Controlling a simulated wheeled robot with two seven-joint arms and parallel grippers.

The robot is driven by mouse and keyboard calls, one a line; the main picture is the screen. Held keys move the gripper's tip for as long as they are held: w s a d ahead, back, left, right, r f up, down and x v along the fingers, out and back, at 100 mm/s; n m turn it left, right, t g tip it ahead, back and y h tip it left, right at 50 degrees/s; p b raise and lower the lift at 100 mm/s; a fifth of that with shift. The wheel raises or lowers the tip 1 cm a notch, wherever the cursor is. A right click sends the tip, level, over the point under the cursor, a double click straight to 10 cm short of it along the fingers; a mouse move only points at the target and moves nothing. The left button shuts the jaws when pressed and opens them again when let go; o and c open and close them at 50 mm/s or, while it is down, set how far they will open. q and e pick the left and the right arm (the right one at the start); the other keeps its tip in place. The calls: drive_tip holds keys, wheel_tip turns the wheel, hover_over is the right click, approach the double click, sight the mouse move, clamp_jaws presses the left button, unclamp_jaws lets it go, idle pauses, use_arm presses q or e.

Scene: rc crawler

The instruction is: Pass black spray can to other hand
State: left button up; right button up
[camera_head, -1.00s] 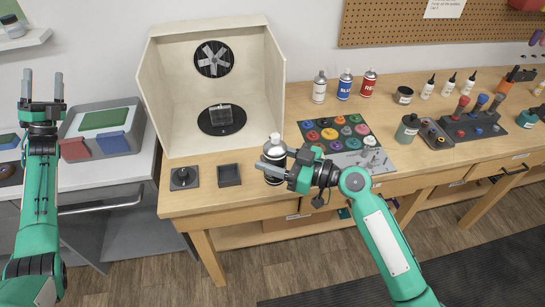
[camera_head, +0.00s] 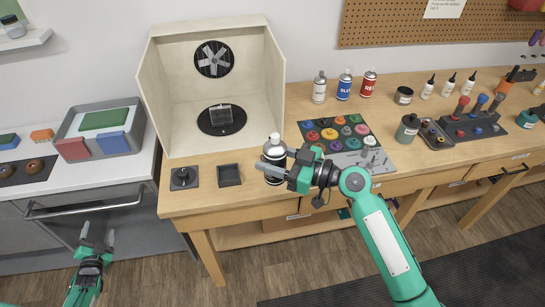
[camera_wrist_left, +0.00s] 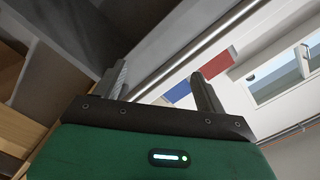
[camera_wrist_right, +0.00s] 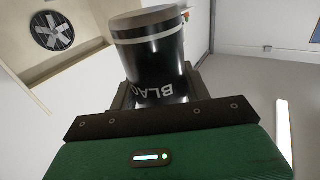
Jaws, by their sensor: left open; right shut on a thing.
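The black spray can (camera_head: 274,152) is at the front edge of the wooden bench in the head view, upright with a pale top. My right gripper (camera_head: 272,172) is shut around its body. In the right wrist view the can (camera_wrist_right: 150,60) fills the space between the fingers, and part of its "BLACK" lettering shows. I cannot tell whether its base touches the bench. My left gripper (camera_head: 97,240) is open and empty, low in front of the grey cabinet at the left, well apart from the can. Its two spread fingers (camera_wrist_left: 163,90) show in the left wrist view.
A spray booth (camera_head: 160,100) stands behind the can. Two small dark holders (camera_head: 229,175) sit left of it. White, blue and red cans (camera_head: 345,85) stand at the back, with a paint-pot mat (camera_head: 345,160) in front. A cabinet handle (camera_head: 85,208) is near my left gripper.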

use_arm(q)
drive_tip(key=s+d+f+g+h, duration=0.2)
drive_tip(key=s+d+f+g, duration=0.2)
drive_tip(key=s+d+f, duration=0.65)
drive_tip(key=s+d+f+g+h, duration=0.1)
drive_tip(key=s+d+f+g, duration=0.45)
drive_tip(key=s+f, duration=0.75)
drive_tip(key=s+d+f+n+g, duration=0.1)
drive_tip(key=s+d+f+g, duration=0.1)
drive_tip(key=s+d, duration=0.3)
drive_tip(key=s+d+f+n+g+h, duration=0.1)
drive_tip(key=s+d+f, duration=0.3)
drive_tip(key=d, duration=0.6)
drive_tip(key=s+d+f+n+g+h, duration=0.1)
drive_tip(key=s+d+f+n+g, duration=0.1)
drive_tip(key=s+d, duration=0.5)
wheel_tip(320, 180, down, 2)
drive_tip(key=shift+s+d+f+g, duration=0.1)
drive_tip(key=shift+s+d+g, duration=0.05)
drive_tip(key=shift+s+g, duration=0.45)
